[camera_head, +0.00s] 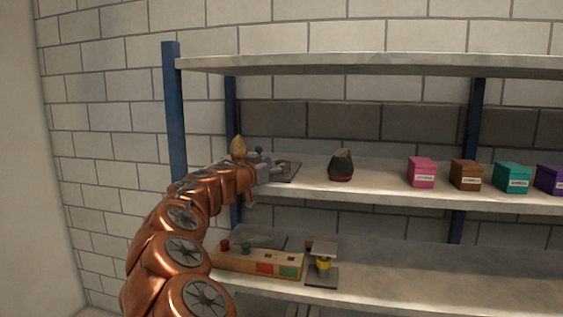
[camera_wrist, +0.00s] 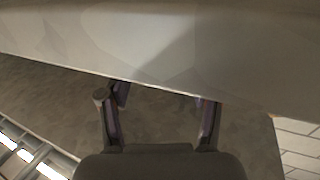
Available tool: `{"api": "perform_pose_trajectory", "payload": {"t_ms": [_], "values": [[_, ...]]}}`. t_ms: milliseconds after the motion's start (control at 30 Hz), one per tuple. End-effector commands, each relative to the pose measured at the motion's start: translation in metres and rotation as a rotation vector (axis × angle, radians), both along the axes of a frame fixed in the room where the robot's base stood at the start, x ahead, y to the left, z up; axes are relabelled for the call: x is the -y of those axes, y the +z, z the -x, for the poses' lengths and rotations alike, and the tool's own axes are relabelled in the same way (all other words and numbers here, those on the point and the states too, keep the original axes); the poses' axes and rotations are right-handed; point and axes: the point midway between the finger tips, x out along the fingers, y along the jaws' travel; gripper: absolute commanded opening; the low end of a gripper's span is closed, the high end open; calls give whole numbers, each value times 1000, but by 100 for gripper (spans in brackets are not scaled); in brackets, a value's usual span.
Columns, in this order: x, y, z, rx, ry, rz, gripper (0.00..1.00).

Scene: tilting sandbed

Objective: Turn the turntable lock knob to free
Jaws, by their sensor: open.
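My gripper (camera_head: 272,173) is at the left end of the middle shelf, beside a dark flat base (camera_head: 290,167). A small blue ball-shaped part (camera_head: 259,150) and a tan pointed object (camera_head: 238,147) show just behind it. My gripper hides part of this group, and I cannot tell which part is the turntable lock knob. In the wrist view my gripper (camera_wrist: 160,98) has its two fingers apart with nothing between them. A broad pale surface with a straight edge (camera_wrist: 150,50) lies across the view beyond the fingertips.
The middle shelf (camera_head: 380,190) also holds a dark object with a red base (camera_head: 341,165) and pink (camera_head: 421,172), brown (camera_head: 466,174), teal (camera_head: 511,177) and purple (camera_head: 550,179) boxes. Below are a wooden block with red and green knobs (camera_head: 250,261) and a small yellow-stemmed stand (camera_head: 323,264).

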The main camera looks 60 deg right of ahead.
Motion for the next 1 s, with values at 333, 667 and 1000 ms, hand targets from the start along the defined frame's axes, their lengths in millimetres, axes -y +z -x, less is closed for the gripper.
{"api": "perform_pose_trajectory", "payload": {"t_ms": [333, 667, 1000], "values": [[33, 0, 1, -1, -1, -2, 64], [35, 0, 1, 0, -1, -1, 64], [35, 0, 1, 1, -1, -1, 30]]}}
